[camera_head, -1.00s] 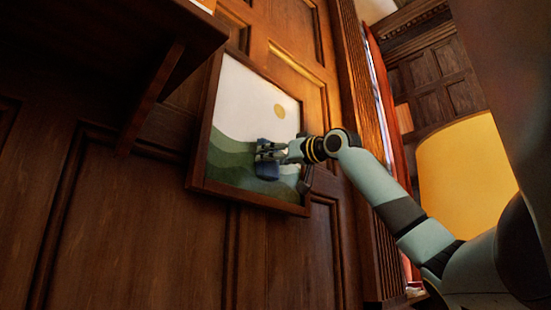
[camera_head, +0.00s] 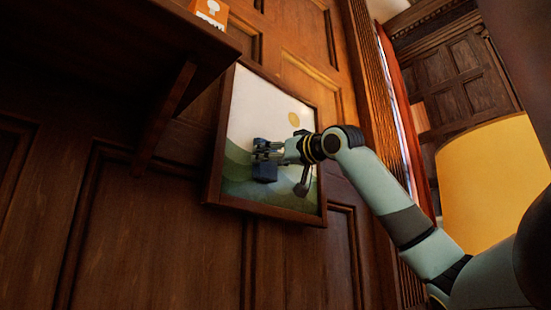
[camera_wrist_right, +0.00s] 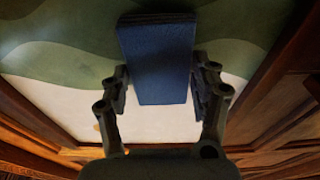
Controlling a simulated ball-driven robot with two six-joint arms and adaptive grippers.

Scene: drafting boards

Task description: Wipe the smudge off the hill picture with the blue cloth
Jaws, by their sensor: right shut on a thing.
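The hill picture (camera_head: 293,97) hangs in a dark wooden frame on the panelled wall, with green hills, a pale sky and a yellow sun. My right gripper (camera_head: 266,150) is in front of its left-middle part, shut on the blue cloth (camera_head: 264,169), a thick folded pad. In the right wrist view the cloth (camera_wrist_right: 158,60) sits between the two fingers (camera_wrist_right: 160,85), over the hills and sky of the picture (camera_wrist_right: 60,50). Whether it touches the surface I cannot tell. I cannot make out the smudge; cloth and gripper hide part of the picture. My left gripper is out of view.
A dark shelf (camera_head: 120,45) with a bracket (camera_head: 165,115) juts out at the upper left of the picture. An orange box (camera_head: 208,13) stands on it. A yellow lampshade (camera_head: 495,185) is at the right. A red curtain (camera_head: 398,90) hangs beside the window.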

